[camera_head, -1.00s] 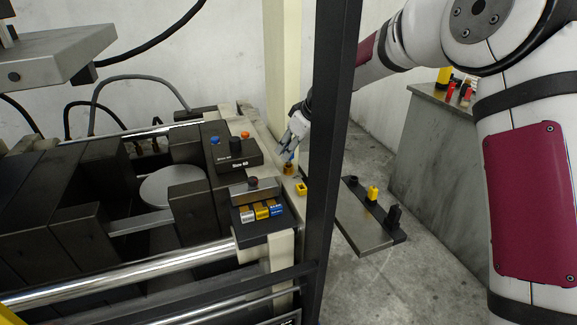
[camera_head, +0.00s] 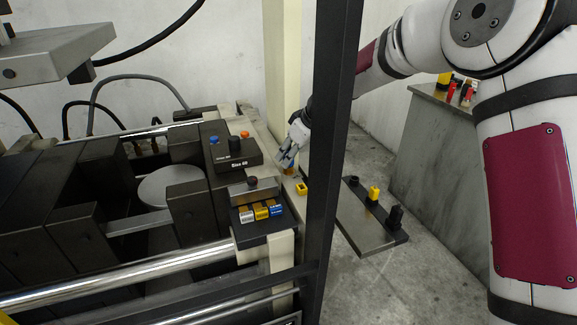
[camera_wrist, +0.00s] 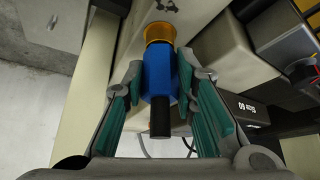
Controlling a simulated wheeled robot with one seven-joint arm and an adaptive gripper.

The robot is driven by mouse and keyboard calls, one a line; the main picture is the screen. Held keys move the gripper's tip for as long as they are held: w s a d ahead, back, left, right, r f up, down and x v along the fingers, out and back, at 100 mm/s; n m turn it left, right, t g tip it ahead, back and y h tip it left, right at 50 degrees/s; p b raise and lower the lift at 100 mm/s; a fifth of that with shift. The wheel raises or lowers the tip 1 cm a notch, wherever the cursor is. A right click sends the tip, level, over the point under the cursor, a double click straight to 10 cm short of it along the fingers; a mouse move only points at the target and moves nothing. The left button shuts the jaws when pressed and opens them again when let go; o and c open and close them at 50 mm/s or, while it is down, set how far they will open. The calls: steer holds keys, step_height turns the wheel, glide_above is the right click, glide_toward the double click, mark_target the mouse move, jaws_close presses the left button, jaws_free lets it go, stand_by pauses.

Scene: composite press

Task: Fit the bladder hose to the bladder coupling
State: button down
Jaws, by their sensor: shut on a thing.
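My gripper (camera_head: 287,157) is at the press's right edge, fingers pointing down. In the wrist view its teal-padded fingers (camera_wrist: 159,75) are shut on the blue bladder hose end (camera_wrist: 158,88), which has a black stub (camera_wrist: 160,124) pointing toward the camera. The far end of the blue body meets the amber, ring-shaped bladder coupling (camera_wrist: 160,33), in line with it. How deep it sits in the ring cannot be told. In the head view the coupling (camera_head: 290,172) shows just below the fingers, partly covered by them.
A yellow square socket (camera_head: 301,188) is close in front of the coupling. A dark block with blue, black and orange knobs (camera_head: 235,155) stands left. A dark post (camera_head: 333,150) crosses the view. A grey plate with black and yellow pieces (camera_head: 362,232) lies right.

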steer(key=shift+f, duration=0.1)
stand_by(0.6)
steer(key=c, duration=1.2)
jaws_free()
steer(key=v, duration=1.2)
steer(key=s+d+r+m+h+p, duration=0.1)
steer(key=s+d+r+m+h, duration=0.25)
steer(key=s, duration=0.75)
steer(key=s+d+r+m+p, duration=0.1)
steer(key=s+d+r+m, duration=0.1)
steer(key=s+d+r, duration=0.6)
steer(key=s+d+f+m, duration=0.1)
steer(key=s+f, duration=0.1)
steer(key=s, duration=0.5)
steer(key=s+d+f+m+h, duration=0.1)
steer(key=s+d+f+m, duration=0.1)
steer(key=s, duration=0.6)
steer(key=s+d+f+m+p, duration=0.1)
steer(key=s+d+m, duration=0.1)
steer(key=s, duration=0.5)
steer(key=shift+s+d+f+t, duration=0.15)
steer(key=shift+s+f+t, duration=0.15)
steer(key=shift+f, duration=0.1)
